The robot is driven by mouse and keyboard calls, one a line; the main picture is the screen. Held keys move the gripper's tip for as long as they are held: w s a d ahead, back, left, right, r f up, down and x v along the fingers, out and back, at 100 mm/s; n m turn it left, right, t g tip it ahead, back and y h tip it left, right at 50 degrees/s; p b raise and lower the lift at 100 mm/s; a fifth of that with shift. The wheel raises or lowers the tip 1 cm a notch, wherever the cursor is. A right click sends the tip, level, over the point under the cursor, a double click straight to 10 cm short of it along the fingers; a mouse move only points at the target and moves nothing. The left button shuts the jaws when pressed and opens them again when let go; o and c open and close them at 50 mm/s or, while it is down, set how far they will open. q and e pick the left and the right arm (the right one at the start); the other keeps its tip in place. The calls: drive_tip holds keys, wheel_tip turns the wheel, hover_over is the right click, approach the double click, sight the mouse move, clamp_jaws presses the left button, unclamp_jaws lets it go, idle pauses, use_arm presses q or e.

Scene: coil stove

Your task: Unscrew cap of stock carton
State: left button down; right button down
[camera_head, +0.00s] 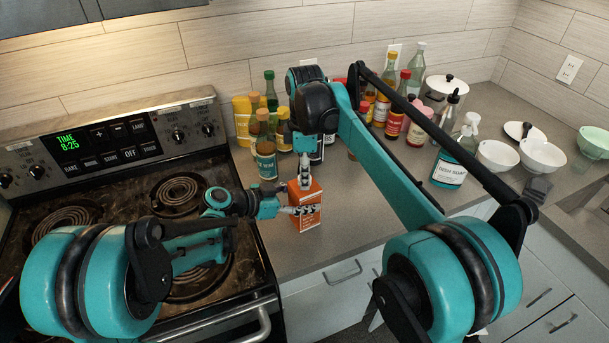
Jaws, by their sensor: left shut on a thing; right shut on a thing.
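The stock carton (309,217) is an orange box standing upright on the grey counter, near its front edge and just right of the stove. My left gripper (298,210) comes in from the left and is shut on the carton's body, its fingers across the front. My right gripper (304,177) points down from above and is shut at the carton's top, where the cap is. The cap itself is hidden by the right gripper's fingers.
The coil stove (182,190) stands to the left. Several bottles and jars crowd the counter (350,211) behind the carton. A dish soap bottle (449,169) and white bowls (541,158) stand at right. Counter just right of the carton is clear.

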drive_tip(key=shift+r, duration=0.9)
drive_tip(key=shift+r, duration=2)
use_arm(q)
drive_tip(key=shift+c, duration=1.9)
unclamp_jaws()
